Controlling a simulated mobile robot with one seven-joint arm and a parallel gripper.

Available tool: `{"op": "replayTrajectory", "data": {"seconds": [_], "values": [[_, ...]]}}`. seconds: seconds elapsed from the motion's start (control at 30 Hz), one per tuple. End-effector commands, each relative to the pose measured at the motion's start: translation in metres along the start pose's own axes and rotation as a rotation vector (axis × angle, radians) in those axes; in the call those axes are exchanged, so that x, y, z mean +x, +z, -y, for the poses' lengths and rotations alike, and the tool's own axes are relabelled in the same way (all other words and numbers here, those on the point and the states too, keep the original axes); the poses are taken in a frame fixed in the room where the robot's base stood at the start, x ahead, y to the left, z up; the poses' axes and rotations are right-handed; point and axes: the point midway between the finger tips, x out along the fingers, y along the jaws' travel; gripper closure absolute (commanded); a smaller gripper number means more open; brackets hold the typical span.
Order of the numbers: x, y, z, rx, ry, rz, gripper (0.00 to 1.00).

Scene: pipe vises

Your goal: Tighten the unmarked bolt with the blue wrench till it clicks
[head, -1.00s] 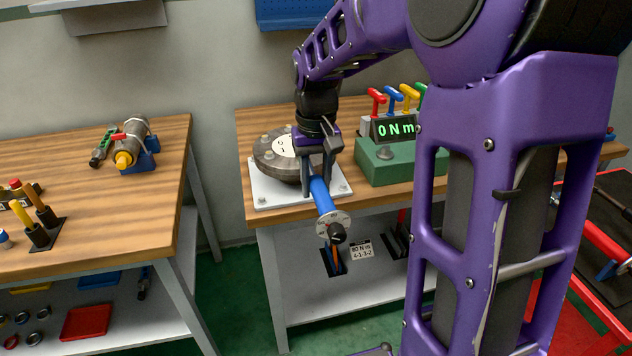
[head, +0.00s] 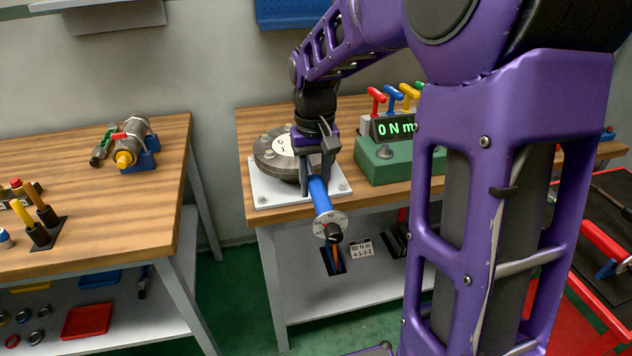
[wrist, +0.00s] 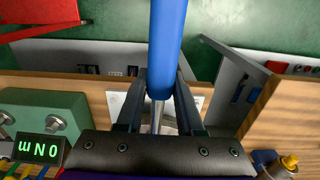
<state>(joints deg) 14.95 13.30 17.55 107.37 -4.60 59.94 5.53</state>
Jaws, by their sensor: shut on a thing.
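My gripper (head: 316,178) is shut on the blue wrench (head: 321,196), near the flange on the right table. The wrench's blue handle slants toward the front, with a round dial and a black knob at its outer end, past the table edge. In the wrist view the blue wrench (wrist: 166,45) runs between my fingers (wrist: 158,95). The round grey flange (head: 272,158) sits on a white plate and carries several bolts and a white label. My gripper hides the wrench's head and part of the flange, so I cannot tell which bolt it meets.
A green box (head: 385,165) with a display reading 0 N m (head: 397,127) stands right of the flange. Coloured T-handles stand behind it. A card reading 80 N m, 4-1-3-2 (head: 361,248) is below. The left table (head: 90,220) holds a pipe assembly (head: 132,148).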

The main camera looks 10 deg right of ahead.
Motion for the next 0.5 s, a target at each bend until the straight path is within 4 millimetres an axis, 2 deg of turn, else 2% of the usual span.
{"op": "replayTrajectory", "data": {"seconds": [0.23,0.5], "values": [[0.001,0.0,0.017,0.112,0.0,0.003,1.0],[0.001,0.0,0.019,0.137,0.0,0.004,1.0]]}}
